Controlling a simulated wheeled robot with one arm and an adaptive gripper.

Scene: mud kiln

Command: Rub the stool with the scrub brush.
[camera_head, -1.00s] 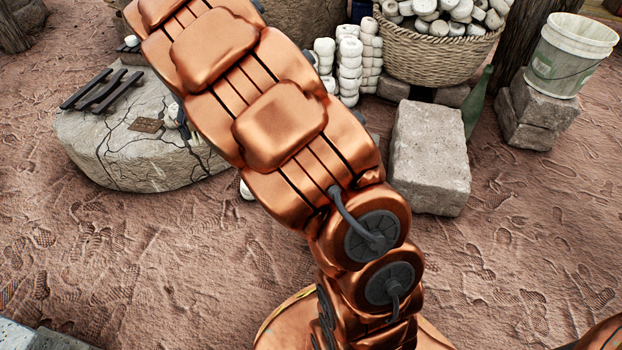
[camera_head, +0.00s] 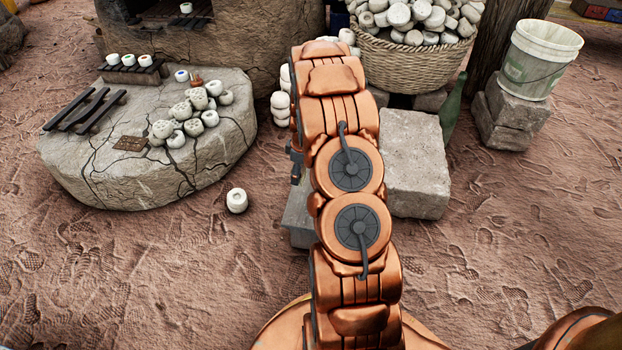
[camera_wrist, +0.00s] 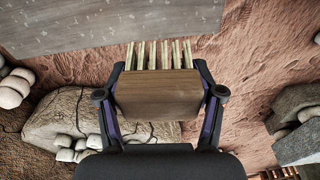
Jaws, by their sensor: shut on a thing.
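My gripper (camera_wrist: 160,68) is shut on the scrub brush (camera_wrist: 160,92) in the wrist view. The brush is a brown wooden block with pale bristles pointing to the top of the picture, away from my gripper. A flat grey speckled surface (camera_wrist: 95,24) fills the top left, just beyond the bristle tips; it may be the stool. I cannot tell whether the bristles touch it. In the head view, a grey piece (camera_head: 299,218) shows partly behind my arm; I cannot tell whether it is the stool.
A cracked stone slab (camera_head: 95,180) with white pots stands at left. One white pot (camera_head: 237,200) lies on the ground beside it. A stone block (camera_head: 415,165), a green bottle (camera_head: 453,105), a full basket (camera_head: 415,62) and a bucket (camera_head: 540,62) are at right. The foreground sand is mostly clear.

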